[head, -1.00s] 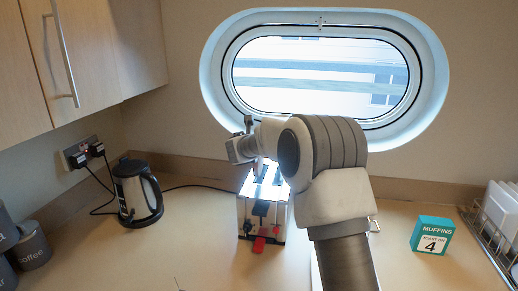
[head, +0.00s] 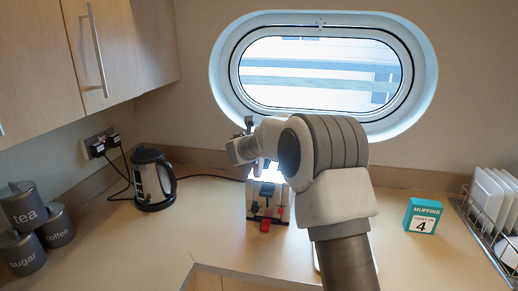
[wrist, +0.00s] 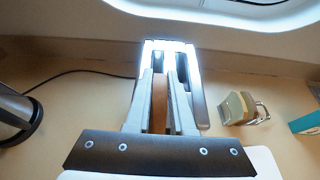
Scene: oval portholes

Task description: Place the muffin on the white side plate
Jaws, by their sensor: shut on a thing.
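My gripper (wrist: 160,100) is shut on a thin brown piece, seen edge-on between its fingers in the wrist view; I take it for the muffin (wrist: 159,103). The fingers point toward the toaster (wrist: 200,100), whose bright slotted top lies beyond and around them. In the head view my gripper (head: 262,165) is over the toaster (head: 255,206), and the muffin is hidden. A white edge (head: 316,258) shows beside my arm; whether it is the side plate I cannot tell.
The kettle (head: 154,180) stands left with its cord, by dark canisters (head: 27,208). A small item with a metal loop (wrist: 240,108) stands right of the toaster. Counter between kettle and toaster is clear.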

